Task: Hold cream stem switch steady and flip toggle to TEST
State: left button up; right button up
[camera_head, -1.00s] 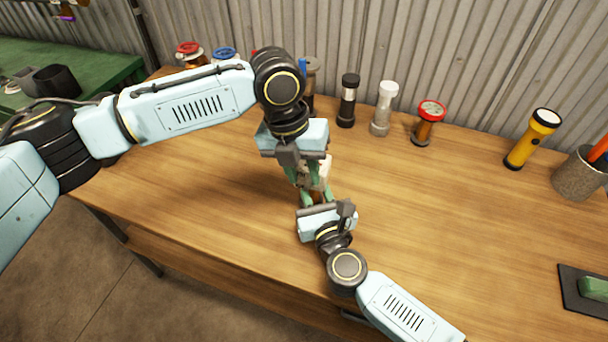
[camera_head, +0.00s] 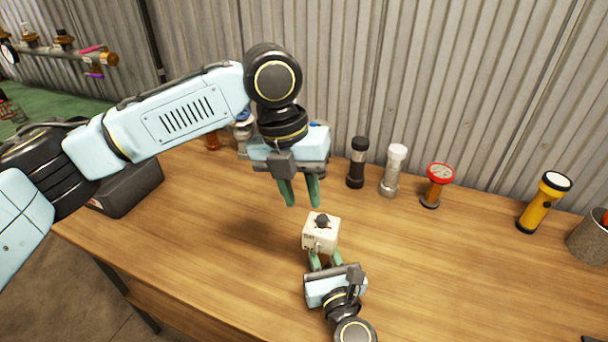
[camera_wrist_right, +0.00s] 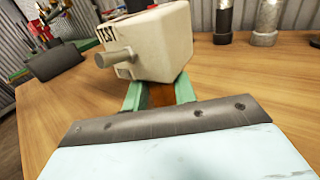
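My left gripper (camera_head: 302,200) hangs above and behind the box, open and empty, fingers pointing down, apart from the switch.
Behind stand a black flashlight (camera_head: 357,163), a grey one with a white cap (camera_head: 392,171), a red-topped one (camera_head: 437,185) and a yellow one (camera_head: 543,203). A speckled pot (camera_head: 590,238) is at the right and a dark box (camera_head: 128,188) at the left. The wooden table (camera_head: 450,270) is clear around the switch.

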jog(key=o, duration=0.5)
jog(key=shift+s, duration=0.1)
